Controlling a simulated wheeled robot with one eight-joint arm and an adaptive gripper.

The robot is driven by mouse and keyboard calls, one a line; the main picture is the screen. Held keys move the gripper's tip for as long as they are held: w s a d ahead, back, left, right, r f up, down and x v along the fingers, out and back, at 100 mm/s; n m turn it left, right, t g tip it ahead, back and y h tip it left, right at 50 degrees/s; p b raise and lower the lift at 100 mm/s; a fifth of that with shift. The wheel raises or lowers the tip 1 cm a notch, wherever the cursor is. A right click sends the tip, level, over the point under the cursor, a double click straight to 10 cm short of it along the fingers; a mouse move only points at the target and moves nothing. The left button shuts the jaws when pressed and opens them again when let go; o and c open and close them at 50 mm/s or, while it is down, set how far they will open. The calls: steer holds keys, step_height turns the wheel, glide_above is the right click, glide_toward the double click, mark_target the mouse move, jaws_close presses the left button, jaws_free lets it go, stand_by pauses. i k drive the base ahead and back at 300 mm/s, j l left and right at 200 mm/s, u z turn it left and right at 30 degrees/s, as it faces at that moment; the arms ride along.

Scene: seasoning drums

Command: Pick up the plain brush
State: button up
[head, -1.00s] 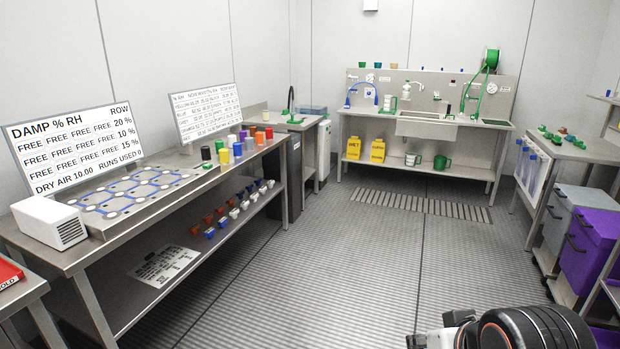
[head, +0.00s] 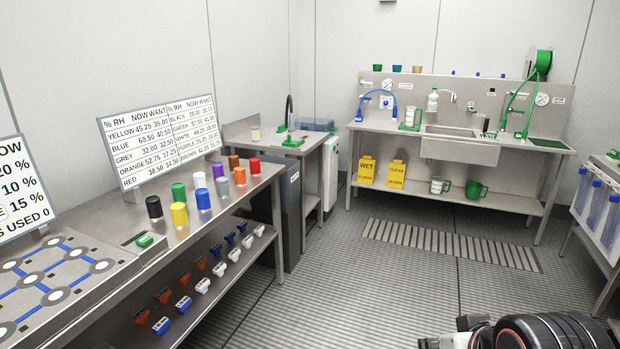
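I cannot pick out the plain brush with certainty in the head view. Small handled items in brown, blue and white stand in rows on the shelf under the left bench, such as a brown one (head: 141,317), a blue one (head: 183,304) and a white one (head: 203,286). They are too small to tell whether any is a brush. A small green item (head: 145,241) lies on the bench beside the blue-lined grid, and another green item (head: 292,142) lies on the corner table. Part of my arm shows at the bottom right; my gripper's fingertips are not in view.
The left bench (head: 150,262) carries coloured drums, such as a yellow one (head: 179,215), and a reading board (head: 160,143). A sink (head: 460,145) stands at the back, with yellow floor signs (head: 367,170) beneath. The middle floor (head: 350,290) is clear, with a drain grate (head: 450,245) ahead.

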mark_target(282, 130)
steer(key=i, duration=4.4)
